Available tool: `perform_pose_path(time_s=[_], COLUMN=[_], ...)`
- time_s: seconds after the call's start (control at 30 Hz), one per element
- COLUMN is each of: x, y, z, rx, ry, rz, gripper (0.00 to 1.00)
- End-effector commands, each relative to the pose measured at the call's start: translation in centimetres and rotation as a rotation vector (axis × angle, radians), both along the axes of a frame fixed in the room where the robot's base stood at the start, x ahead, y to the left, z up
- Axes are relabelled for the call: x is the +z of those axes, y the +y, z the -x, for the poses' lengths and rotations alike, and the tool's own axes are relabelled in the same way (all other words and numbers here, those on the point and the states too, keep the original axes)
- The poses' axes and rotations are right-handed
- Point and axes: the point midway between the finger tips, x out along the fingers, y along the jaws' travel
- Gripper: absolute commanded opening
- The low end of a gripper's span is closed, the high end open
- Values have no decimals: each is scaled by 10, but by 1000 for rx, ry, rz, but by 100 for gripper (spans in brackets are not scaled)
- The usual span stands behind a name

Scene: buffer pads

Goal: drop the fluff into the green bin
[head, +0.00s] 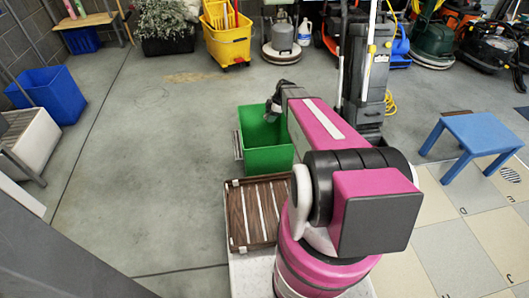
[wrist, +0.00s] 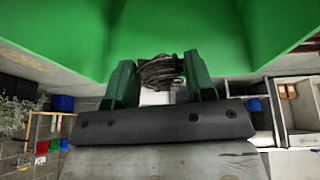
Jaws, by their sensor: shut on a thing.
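The green bin (head: 266,158) stands on the floor near the middle of the head view. It also fills the top of the wrist view (wrist: 60,35). My gripper (wrist: 160,76) is shut on the fluff (wrist: 158,70), a dark grey, stringy clump between its two fingers. In the head view my gripper (head: 272,113) is at the far part of the bin's opening, partly hidden by my arm. I cannot tell from the head view how far it is above or inside the rim, and the fluff is not clear there.
A brown slatted tray (head: 240,218) lies just in front of the green bin. A grey machine (head: 366,85) stands to its right. A blue bin (head: 58,95) is at the left, a yellow mop bucket (head: 228,42) at the back. The floor left of the green bin is clear.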

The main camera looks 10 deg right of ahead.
Motion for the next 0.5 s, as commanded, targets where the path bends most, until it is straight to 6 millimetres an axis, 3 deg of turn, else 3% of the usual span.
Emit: perform_pose_path(time_s=[0.23,0.5], x=[-26,-32], y=[0,0], z=[-1,0], rx=[0,0], ry=[0,-1], rz=[0,0], gripper=[28,28])
